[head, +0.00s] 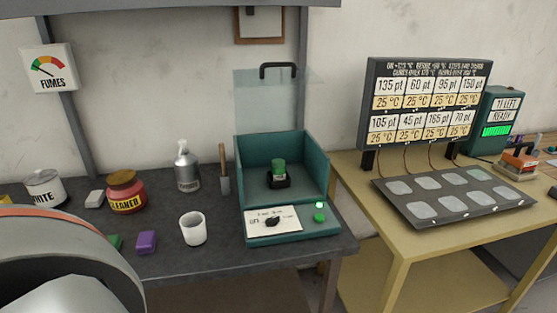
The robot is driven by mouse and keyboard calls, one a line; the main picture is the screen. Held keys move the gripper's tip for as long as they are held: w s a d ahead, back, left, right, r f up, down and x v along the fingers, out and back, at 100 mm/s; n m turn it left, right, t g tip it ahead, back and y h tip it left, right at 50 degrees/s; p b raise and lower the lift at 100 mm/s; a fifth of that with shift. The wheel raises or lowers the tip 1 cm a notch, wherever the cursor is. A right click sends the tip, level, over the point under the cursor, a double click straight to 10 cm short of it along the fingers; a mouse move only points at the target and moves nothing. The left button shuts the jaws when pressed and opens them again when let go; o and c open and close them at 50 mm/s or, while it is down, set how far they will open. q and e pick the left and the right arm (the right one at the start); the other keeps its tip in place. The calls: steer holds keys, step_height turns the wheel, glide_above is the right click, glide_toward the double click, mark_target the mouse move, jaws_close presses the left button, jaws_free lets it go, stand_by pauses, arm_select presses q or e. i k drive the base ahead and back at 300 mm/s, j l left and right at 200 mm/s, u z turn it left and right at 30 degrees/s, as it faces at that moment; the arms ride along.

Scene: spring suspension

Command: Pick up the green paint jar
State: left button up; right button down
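A small green cylinder (279,167), which may be the green paint jar, stands on a black holder (278,181) inside the open-fronted teal box (317,168) on the dark bench. A second green item (114,241) lies at the bench's front left, next to a purple block (146,241). I cannot tell for sure which green thing is the paint jar. Neither gripper is in the head view.
The dark bench (190,265) also bears a white cup (193,228), spray bottle (187,167), cleaner jar (125,191) and white can (44,188). A raised clear panel (270,105) is above the teal box. At right, a yellow table (350,172) holds a plate of pads (452,196).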

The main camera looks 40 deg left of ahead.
mark_target(277, 168)
steer(key=l+u, duration=0.15)
steer(key=u, duration=0.35)
steer(key=i+l+u, duration=0.1)
steer(key=u, duration=0.35)
steer(key=l+u, duration=0.25)
steer(key=l, duration=0.25)
steer(key=l+u, duration=0.25)
steer(key=l, duration=0.25)
